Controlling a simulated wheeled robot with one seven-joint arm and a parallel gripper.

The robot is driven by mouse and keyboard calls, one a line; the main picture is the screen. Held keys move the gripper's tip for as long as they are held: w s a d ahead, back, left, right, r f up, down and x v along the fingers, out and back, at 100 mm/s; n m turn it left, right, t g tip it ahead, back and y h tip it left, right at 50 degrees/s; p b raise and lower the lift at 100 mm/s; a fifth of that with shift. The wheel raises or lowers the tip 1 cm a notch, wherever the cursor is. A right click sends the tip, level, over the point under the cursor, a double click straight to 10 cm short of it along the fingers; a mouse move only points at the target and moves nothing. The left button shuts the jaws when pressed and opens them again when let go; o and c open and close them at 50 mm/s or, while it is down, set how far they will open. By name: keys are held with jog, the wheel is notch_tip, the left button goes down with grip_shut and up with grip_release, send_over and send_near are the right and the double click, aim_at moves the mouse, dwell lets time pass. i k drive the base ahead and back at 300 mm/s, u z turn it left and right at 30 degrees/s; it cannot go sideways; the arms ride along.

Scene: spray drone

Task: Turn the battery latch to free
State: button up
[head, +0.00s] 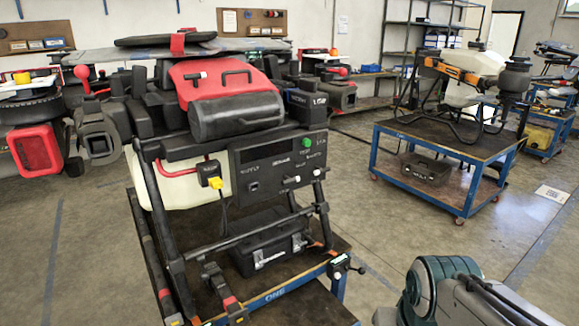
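The spray drone (150,105) stands on a cart in the left half of the head view. Its front has a red cover (205,72) with a small black T-shaped handle and a black bar handle (237,76). A rounded black block (237,115) sits below the cover; I cannot tell if it is the battery. I cannot tell for certain which part is the battery latch; the T-shaped handle (195,77) may be it. My grey and teal arm shows at the lower right, apart from the drone. My gripper is not in view.
A black panel (275,163) with switches and a yellow plug (211,176) sits under the drone's body. A black case (270,242) lies on the cart (305,290). Another drone stands on a blue-framed cart (440,140) at the right. Floor between the carts is clear.

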aim_at(320, 170)
jog(key=u, duration=0.5)
jog(key=i, duration=0.85)
jog(key=u, duration=0.05)
